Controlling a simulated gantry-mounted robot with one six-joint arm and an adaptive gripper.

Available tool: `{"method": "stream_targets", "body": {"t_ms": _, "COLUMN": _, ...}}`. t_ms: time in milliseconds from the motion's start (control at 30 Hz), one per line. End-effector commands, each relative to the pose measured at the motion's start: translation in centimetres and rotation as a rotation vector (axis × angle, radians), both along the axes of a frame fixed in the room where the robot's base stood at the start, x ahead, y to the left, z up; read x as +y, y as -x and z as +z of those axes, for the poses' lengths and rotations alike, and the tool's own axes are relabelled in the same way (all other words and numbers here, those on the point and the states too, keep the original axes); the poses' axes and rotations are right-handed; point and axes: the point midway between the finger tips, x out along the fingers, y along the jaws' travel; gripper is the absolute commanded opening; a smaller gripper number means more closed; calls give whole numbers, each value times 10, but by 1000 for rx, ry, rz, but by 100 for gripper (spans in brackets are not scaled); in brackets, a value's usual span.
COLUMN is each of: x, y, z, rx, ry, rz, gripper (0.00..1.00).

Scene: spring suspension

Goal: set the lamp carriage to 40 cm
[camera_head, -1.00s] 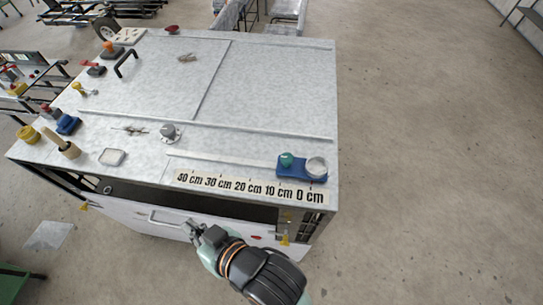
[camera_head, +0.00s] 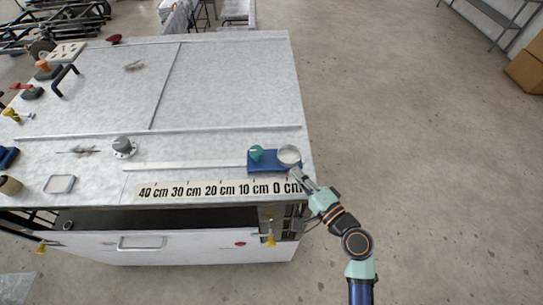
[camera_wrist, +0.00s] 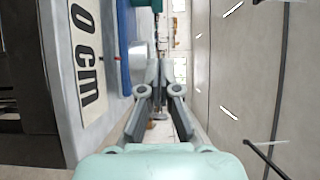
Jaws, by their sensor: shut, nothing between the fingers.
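The lamp carriage (camera_head: 262,168) is a blue block with a green knob (camera_head: 255,153) and a round silver lamp cup (camera_head: 289,155). It sits at the right end of its pale track (camera_head: 185,166), by the 0 cm mark of the printed scale (camera_head: 220,188). The scale reads up to 40 cm toward the left. My gripper (camera_head: 299,172) is shut and empty at the table's right front corner, close beside the cup. In the wrist view my gripper (camera_wrist: 160,68) is just right of the blue carriage (camera_wrist: 124,45); whether they touch is unclear.
A grey knob (camera_head: 124,147) and a small square dish (camera_head: 60,184) stand left of the track. A drawer front with a handle (camera_head: 142,243) and a yellow-handled fitting (camera_head: 270,240) are below the tabletop edge.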

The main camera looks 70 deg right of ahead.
Motion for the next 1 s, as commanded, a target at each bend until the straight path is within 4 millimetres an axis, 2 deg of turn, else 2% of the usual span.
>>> {"method": "stream_targets", "body": {"t_ms": 33, "x": -5, "y": -11, "z": 4, "rx": 1, "ry": 1, "rz": 6, "gripper": 0}}
{"method": "stream_targets", "body": {"t_ms": 267, "x": -33, "y": -52, "z": 4, "rx": 1, "ry": 2, "rz": 4, "gripper": 0}}
{"method": "stream_targets", "body": {"t_ms": 433, "x": -26, "y": -78, "z": 3, "rx": 1, "ry": 1, "rz": 5, "gripper": 0}}
{"method": "stream_targets", "body": {"t_ms": 600, "x": -24, "y": -88, "z": 1, "rx": 2, "ry": 1, "rz": 2, "gripper": 0}}
{"method": "stream_targets", "body": {"t_ms": 1000, "x": -24, "y": -89, "z": 1, "rx": 2, "ry": 2, "rz": 0, "gripper": 0}}
